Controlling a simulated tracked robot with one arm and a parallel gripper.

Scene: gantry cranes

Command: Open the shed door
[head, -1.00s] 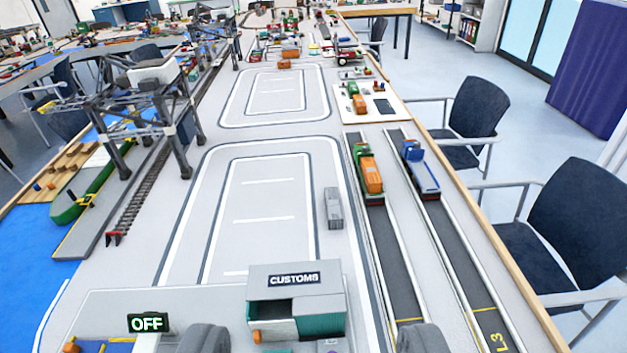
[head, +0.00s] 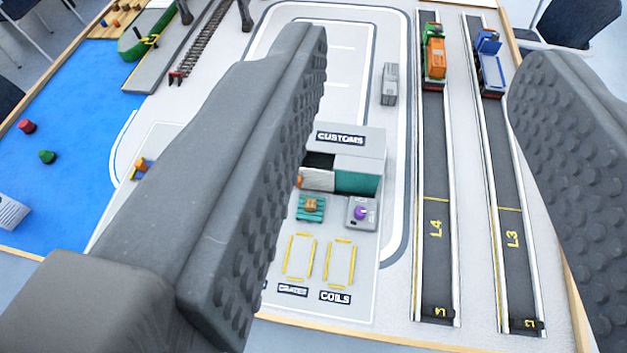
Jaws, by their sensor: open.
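The grey customs shed (head: 372,142) stands in the middle of the head view, beyond my fingers, with a "CUSTOMS" sign (head: 341,138) on its roof. Its front has a white panel (head: 318,180) with a dark gap above it and a teal panel (head: 357,182) to the right. A small orange knob (head: 299,181) shows at the white panel's left edge, partly against my left finger. I cannot tell for sure which panel is the door. My gripper (head: 418,58) is wide open and empty, its fingers on either side of the shed in the picture, apart from it.
A teal pallet with a brown crate (head: 311,206) and a grey block with a purple piece (head: 361,212) sit before the shed. Trucks (head: 434,57) (head: 489,62) stand on two lanes at right. Blue water area lies left.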

